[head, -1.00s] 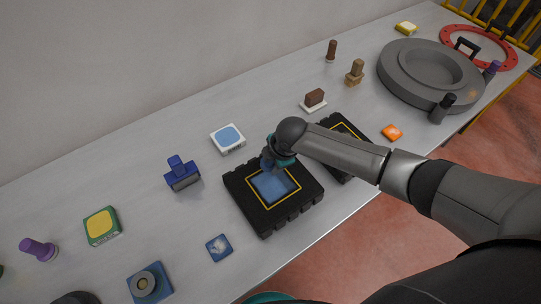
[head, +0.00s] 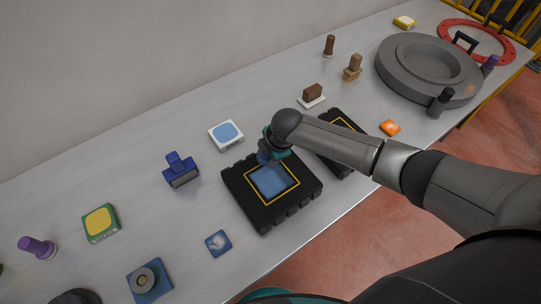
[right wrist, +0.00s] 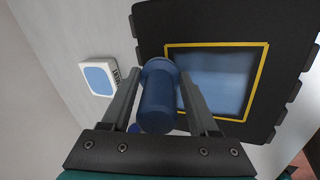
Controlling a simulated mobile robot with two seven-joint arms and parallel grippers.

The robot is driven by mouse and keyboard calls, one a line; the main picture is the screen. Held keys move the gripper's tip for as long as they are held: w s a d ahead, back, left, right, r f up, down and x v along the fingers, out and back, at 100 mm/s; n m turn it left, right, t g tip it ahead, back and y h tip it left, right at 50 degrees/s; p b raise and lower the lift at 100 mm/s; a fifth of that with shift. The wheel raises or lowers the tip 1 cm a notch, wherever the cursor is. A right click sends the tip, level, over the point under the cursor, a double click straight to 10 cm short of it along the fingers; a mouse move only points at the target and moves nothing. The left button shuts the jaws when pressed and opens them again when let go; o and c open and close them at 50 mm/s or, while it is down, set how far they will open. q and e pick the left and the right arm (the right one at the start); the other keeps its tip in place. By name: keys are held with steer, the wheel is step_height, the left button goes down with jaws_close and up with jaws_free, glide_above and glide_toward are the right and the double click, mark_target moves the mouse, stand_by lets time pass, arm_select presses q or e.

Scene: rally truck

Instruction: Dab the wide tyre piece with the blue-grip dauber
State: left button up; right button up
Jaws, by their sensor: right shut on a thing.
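The wide tyre piece (head: 301,203) is a black, lugged slab with a yellow square outline. The area inside the outline is blue and streaky. It also fills the upper right of the right wrist view (right wrist: 217,35). My right gripper (head: 265,158) is shut on the blue-grip dauber (right wrist: 158,98), near the piece's upper edge in the head view. The dauber's lower end is largely hidden, and I cannot tell whether it touches the piece. My left gripper is not in view.
A narrower black tyre piece (head: 340,123) lies to the right, partly behind my arm. A white pad with blue top (head: 226,135), a blue block-shaped tool (head: 180,171) and a blue tile (head: 218,243) lie around. A large grey ring (head: 428,70) stands far right.

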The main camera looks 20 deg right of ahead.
stand_by(0.3)
steer(key=shift+s+d+p, duration=0.3)
steer(key=shift+s+p, duration=0.6)
steer(key=shift+w, duration=0.1)
steer(key=shift+w+a+b, duration=0.3)
steer(key=shift+w+b, duration=0.25)
steer(key=shift+w, duration=0.25)
steer(key=shift+s+d+p, duration=0.2)
steer(key=shift+s+p, duration=0.35)
steer(key=shift+p, duration=0.05)
steer(key=shift+s+d, duration=0.1)
steer(key=shift+s, duration=0.25)
